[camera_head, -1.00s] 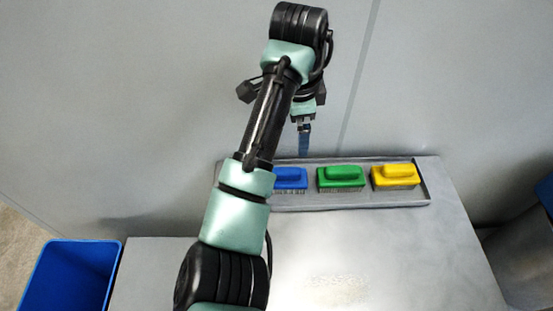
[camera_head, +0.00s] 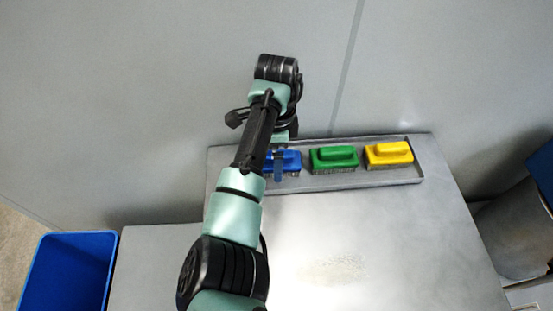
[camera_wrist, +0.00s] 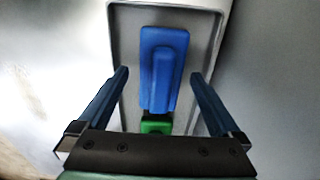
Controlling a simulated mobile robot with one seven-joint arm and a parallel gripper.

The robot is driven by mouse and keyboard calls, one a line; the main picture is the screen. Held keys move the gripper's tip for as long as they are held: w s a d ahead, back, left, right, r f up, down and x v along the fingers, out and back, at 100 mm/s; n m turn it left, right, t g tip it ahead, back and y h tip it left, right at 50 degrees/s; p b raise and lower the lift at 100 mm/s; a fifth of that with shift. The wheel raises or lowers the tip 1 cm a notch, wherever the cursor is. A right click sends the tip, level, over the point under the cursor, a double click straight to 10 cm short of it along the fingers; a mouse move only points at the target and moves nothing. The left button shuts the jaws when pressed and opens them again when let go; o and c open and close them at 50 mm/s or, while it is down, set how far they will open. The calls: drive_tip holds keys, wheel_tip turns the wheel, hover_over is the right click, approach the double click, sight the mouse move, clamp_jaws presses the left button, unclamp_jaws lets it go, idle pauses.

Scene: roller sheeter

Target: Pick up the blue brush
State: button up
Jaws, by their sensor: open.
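The blue brush (camera_head: 292,162) lies in a shallow grey tray (camera_head: 215,178) at the back of the table, left of the green brush (camera_head: 334,158). My arm and gripper hide part of it in the head view. In the wrist view the blue brush (camera_wrist: 163,68) lies lengthwise, between the lines of my two fingers and beyond their tips. My gripper (camera_wrist: 158,75) is open and empty, its fingers spread wider than the brush. In the head view my gripper (camera_head: 278,165) is over the blue brush; whether it touches cannot be told.
The yellow brush (camera_head: 388,154) lies right of the green one in the tray. A grey wall (camera_head: 440,70) stands close behind the tray. A blue bin (camera_head: 68,272) is at the left. The table's front (camera_head: 370,240) is clear.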

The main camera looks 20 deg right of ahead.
drive_tip(key=shift+f, duration=1.2)
drive_tip(key=c, duration=1.5)
wheel_tip(320, 180, up, 10)
drive_tip(key=shift+r+b, duration=0.1)
drive_tip(key=shift+b, duration=0.35)
